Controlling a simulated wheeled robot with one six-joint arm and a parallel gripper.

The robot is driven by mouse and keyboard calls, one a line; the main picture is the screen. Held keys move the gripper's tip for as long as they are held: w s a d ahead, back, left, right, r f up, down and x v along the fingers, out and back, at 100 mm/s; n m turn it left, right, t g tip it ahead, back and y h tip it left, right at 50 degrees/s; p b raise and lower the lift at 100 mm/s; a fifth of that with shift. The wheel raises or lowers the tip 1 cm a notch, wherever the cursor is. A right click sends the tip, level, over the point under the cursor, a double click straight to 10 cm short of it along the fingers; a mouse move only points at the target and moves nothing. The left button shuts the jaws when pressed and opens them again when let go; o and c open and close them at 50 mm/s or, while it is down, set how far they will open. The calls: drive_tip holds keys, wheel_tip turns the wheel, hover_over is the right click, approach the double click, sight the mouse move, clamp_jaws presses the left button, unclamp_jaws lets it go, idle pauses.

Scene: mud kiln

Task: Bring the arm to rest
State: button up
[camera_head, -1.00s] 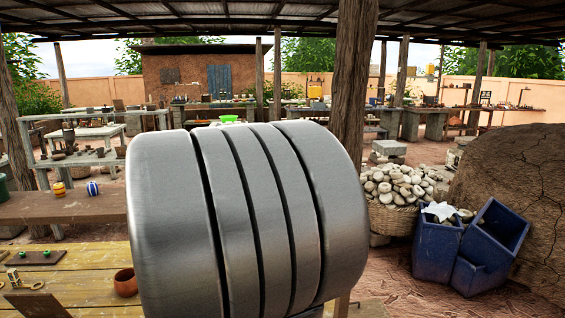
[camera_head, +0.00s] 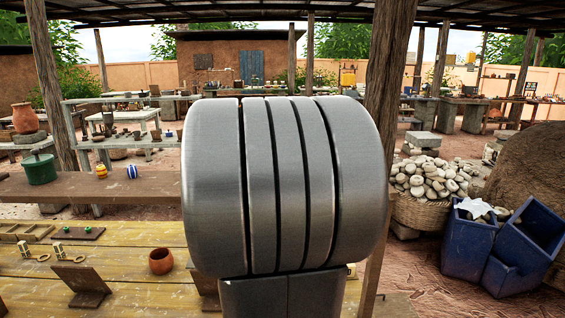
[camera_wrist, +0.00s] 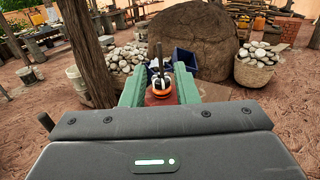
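My arm (camera_head: 285,185) is a large grey metal link in the middle of the head view, and it hides what is behind it. My gripper does not show there. In the wrist view my gripper (camera_wrist: 160,88) shows as two green fingers set apart, beyond the dark wrist housing. A small orange, white and dark thing (camera_wrist: 161,84) with a dark upright rod shows between the fingers. I cannot tell whether they touch it or whether it lies beyond them.
A yellow plank table (camera_head: 120,285) with a small brown pot (camera_head: 160,261) is at the lower left. A brown bench (camera_head: 60,190) carries two striped jars. At right are a basket of stones (camera_head: 425,212), blue bins (camera_head: 465,250) and a wooden post (camera_head: 385,110). Red floor lies free before the bins.

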drive_tip(key=p+x, duration=0.1)
drive_tip(key=x, duration=0.4)
drive_tip(key=shift+w+d, duration=0.25)
drive_tip(key=shift+d, duration=0.1)
drive_tip(key=shift+w+d+f, duration=0.1)
drive_tip(key=shift+d+f, duration=0.05)
drive_tip(key=shift+f, duration=0.1)
drive_tip(key=shift+r, duration=0.25)
drive_tip(key=shift+a, duration=0.2)
